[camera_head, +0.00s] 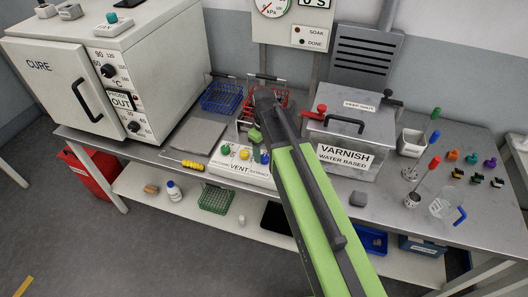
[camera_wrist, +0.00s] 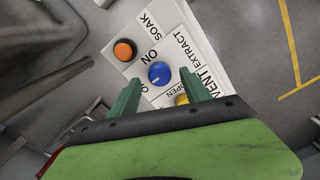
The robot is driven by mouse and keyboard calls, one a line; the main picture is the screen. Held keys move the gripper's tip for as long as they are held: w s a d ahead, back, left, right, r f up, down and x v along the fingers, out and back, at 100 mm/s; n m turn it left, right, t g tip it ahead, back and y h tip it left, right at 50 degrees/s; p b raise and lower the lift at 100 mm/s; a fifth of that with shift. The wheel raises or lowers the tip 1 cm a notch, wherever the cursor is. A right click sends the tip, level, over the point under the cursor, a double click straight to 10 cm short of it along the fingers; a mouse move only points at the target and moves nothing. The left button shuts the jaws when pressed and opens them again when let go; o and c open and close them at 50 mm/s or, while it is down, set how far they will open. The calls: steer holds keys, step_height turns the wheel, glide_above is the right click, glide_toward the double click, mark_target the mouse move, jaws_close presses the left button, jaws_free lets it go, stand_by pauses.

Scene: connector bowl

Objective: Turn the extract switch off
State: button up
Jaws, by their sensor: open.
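The extract switch is a blue round knob (camera_wrist: 160,73) with a pale line on its face, on the white control panel (camera_wrist: 198,38) beside the printed word EXTRACT. An ON label is printed next to it; I cannot tell for sure which setting the line marks. In the head view the blue knob (camera_head: 264,158) is at the right part of the white panel (camera_head: 240,173). My gripper (camera_wrist: 160,84) is open and empty; its dark green fingertips appear on either side of the knob, and contact cannot be told. In the head view my gripper (camera_head: 257,137) hangs over the panel.
An orange button (camera_wrist: 124,50) by SOAK and a yellow knob (camera_wrist: 182,100) by VENT flank the blue knob. The varnish tank (camera_head: 345,152) stands right of the panel, a red wire basket (camera_head: 275,98) behind it, a grey plate (camera_head: 198,135) to the left.

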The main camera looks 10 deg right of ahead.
mark_target(264, 157)
step_height(264, 157, up, 15)
steer(key=p, duration=1.3)
steer(key=shift+p, duration=0.3)
steer(key=s+d+f+m+b, duration=0.8)
steer(key=s+d+f+b, duration=0.1)
steer(key=f+b, duration=0.1)
steer(key=shift+s, duration=0.4)
